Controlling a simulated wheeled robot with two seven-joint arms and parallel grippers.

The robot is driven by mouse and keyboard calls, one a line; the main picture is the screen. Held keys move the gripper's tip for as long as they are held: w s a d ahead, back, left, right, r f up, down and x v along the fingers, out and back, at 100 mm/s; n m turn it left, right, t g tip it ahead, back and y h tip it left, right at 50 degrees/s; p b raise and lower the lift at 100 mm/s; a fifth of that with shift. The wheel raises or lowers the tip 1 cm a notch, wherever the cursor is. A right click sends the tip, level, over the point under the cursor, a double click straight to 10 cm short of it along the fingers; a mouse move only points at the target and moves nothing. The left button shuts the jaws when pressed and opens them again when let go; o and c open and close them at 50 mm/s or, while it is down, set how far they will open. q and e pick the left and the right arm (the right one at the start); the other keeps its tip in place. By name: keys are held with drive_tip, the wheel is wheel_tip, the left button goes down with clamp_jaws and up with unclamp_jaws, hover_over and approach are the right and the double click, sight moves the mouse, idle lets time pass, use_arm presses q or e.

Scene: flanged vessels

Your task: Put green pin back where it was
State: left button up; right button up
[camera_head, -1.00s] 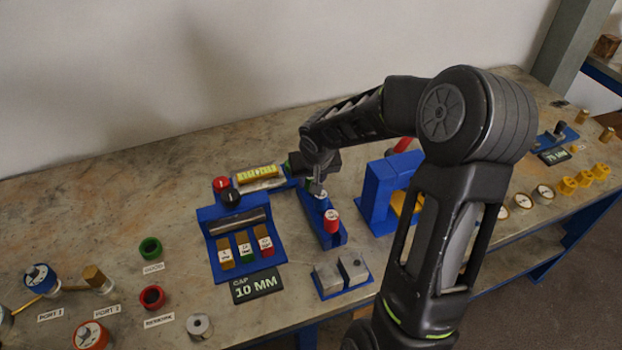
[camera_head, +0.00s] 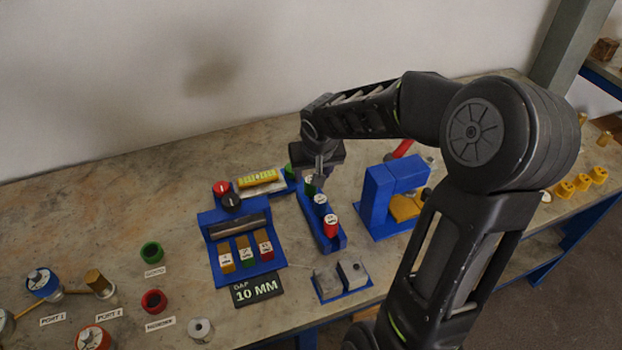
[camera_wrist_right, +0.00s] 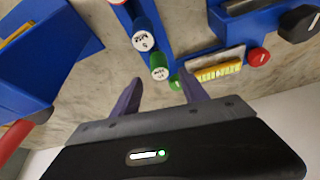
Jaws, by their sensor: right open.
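The green pin (camera_head: 310,185) stands upright at the far end of a blue rack (camera_head: 308,208), its white top showing. In the right wrist view the same green pin (camera_wrist_right: 160,67) sits in line with a blue pin (camera_wrist_right: 144,38). The blue pin (camera_head: 320,203) and a red pin (camera_head: 331,226) stand nearer the front of the rack. My right gripper (camera_wrist_right: 157,92) is open, with empty space between its fingers, and the green pin stands apart beyond the fingertips. In the head view its fingers show only in part, just above the rack's far end. My left gripper is out of view.
Left of the rack is a blue fixture (camera_head: 238,277) with colored blocks, behind it a yellow vial (camera_head: 257,178). A blue arch-shaped stand (camera_head: 376,198) is close on the right, grey blocks (camera_head: 340,277) in front.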

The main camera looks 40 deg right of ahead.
drive_tip(key=v, duration=0.6)
idle(0.6)
